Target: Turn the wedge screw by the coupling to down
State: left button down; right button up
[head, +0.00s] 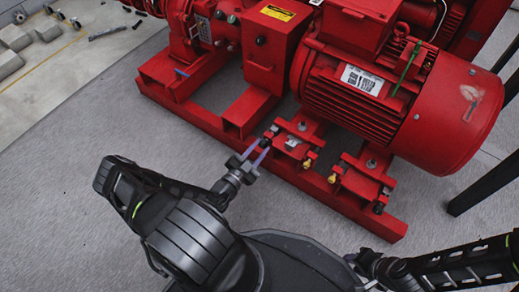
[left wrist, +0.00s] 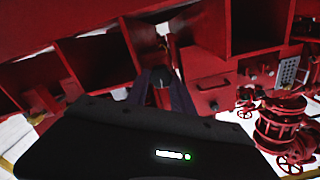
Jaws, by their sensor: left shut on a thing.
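The wedge screw by the coupling shows as a small dark head (head: 267,141) at the left end of the near motor mount, on the red base frame. My left gripper (head: 258,152) reaches up to it from below, its two pale fingers shut on the screw head. In the left wrist view the dark round screw head (left wrist: 161,76) sits between the fingertips, and the gripper (left wrist: 162,92) partly hides it. The screw's turn position is hard to tell. My right arm crosses the lower right corner; its gripper is not visible.
The red motor (head: 400,105) stands on the base frame (head: 225,125) just beyond the screw. A second mount with another dark screw (head: 378,208) is to the right. Yellow fittings (head: 332,178) stick out nearby. The grey floor (head: 60,180) in front is clear.

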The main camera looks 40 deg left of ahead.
pick_arm(q)
jog(key=shift+n, duration=0.6)
jog(key=c, duration=1.1)
grip_release()
jog(key=shift+s, duration=0.55)
jog(key=s+p, duration=0.2)
jog(key=s, duration=0.4)
jog(key=shift+s+d, duration=0.1)
jog(key=shift+s, duration=0.25)
